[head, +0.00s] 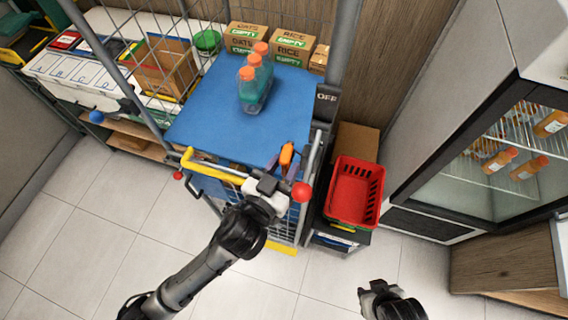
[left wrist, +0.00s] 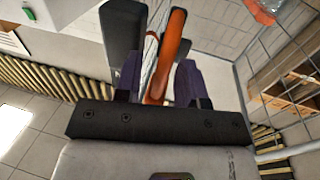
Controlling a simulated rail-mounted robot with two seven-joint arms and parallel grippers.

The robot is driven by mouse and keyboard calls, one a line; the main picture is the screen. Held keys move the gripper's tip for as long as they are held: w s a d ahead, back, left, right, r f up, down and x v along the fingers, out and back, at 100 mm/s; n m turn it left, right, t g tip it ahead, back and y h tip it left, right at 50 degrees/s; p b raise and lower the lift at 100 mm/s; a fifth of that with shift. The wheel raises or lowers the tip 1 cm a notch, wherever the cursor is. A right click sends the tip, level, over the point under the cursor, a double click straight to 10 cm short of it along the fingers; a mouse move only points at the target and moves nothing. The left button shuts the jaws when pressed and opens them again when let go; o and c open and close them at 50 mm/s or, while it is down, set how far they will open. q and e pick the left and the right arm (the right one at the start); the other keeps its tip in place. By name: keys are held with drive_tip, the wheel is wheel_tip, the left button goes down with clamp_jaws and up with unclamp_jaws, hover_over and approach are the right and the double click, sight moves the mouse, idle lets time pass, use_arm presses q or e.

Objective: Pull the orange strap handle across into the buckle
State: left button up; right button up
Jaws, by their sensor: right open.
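The orange strap handle (head: 286,156) is at the front right of the blue-topped cart (head: 200,115). My left gripper (head: 274,174) is right at it. In the left wrist view the orange handle (left wrist: 172,45) stands between the two dark fingers (left wrist: 160,80), beside a pale grey bar. I cannot tell whether the fingers press on it. A dark box marked OFF (head: 326,100) sits on the cart's right post; I cannot tell whether it is the buckle. My right gripper (head: 373,290) is open and empty above the floor at the lower right.
Bottles with orange caps (head: 254,82) stand on the blue top. A red basket (head: 354,190) is right of the cart. A yellow bar (head: 212,166) and a red ball (head: 301,192) are near my left gripper. Open tiled floor lies in front.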

use_arm(q)
drive_tip(key=shift+c, duration=0.4)
clamp_jaws()
